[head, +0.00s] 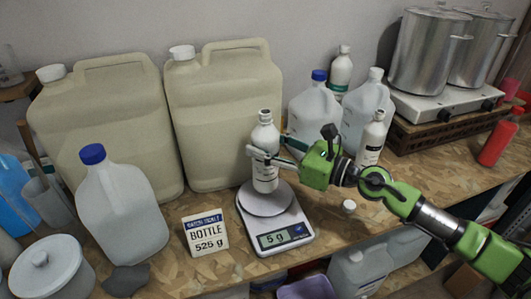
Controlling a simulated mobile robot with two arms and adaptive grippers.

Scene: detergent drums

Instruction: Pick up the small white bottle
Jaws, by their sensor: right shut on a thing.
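The small white bottle (265,136) is upright over the round plate of the kitchen scale (284,229). My right gripper (264,157) comes in from the right and is shut on the bottle around its middle. The fingers hide a band of the bottle. The bottle's base overlaps the plate in the picture, and I cannot tell if it touches. The scale's display reads 5 g. My left gripper is not in view.
A sign (205,236) reading "BOTTLE 525 g" stands left of the scale. Large beige canisters (222,115) stand behind. A similar white bottle (370,143) stands behind my right arm. A small white cap (348,207) lies right of the scale. Steel pots (425,55) stand back right.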

